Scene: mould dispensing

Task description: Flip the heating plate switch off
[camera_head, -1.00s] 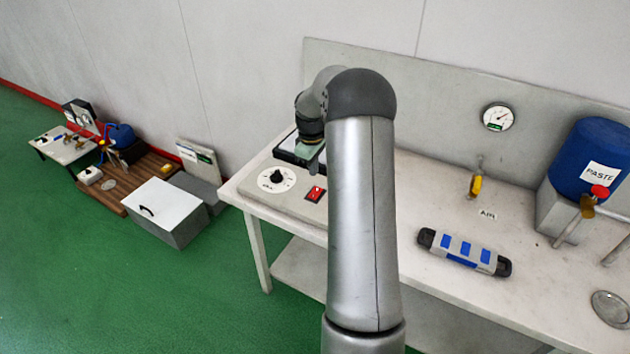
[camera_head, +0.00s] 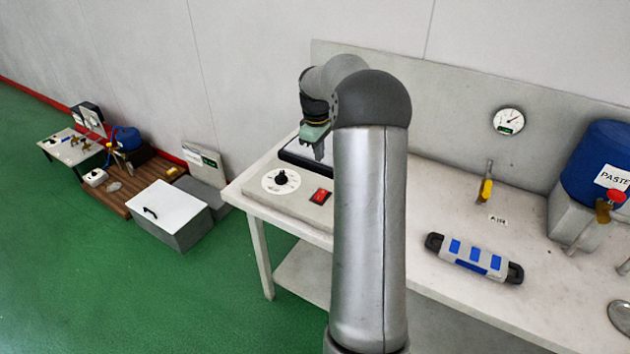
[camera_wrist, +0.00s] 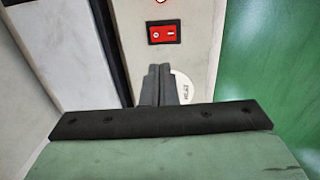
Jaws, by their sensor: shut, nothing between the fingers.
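The red rocker switch (camera_head: 321,196) sits on the front of the pale heating plate unit (camera_head: 258,196), right of the dial (camera_head: 281,180). In the wrist view the switch (camera_wrist: 164,33) has white marks; I cannot tell which side is pressed. My gripper (camera_head: 319,153) is above the unit, behind the switch and apart from it. In the wrist view its two dark fingers (camera_wrist: 159,84) are shut together and empty, pointing toward the panel, with the switch beyond their tips. They partly cover the white dial (camera_wrist: 184,88). The dark-edged plate (camera_head: 297,158) is partly hidden by my arm.
A grey and blue mould-like block (camera_head: 474,258) lies on the bench (camera_head: 430,190). My arm hides the bench's middle.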

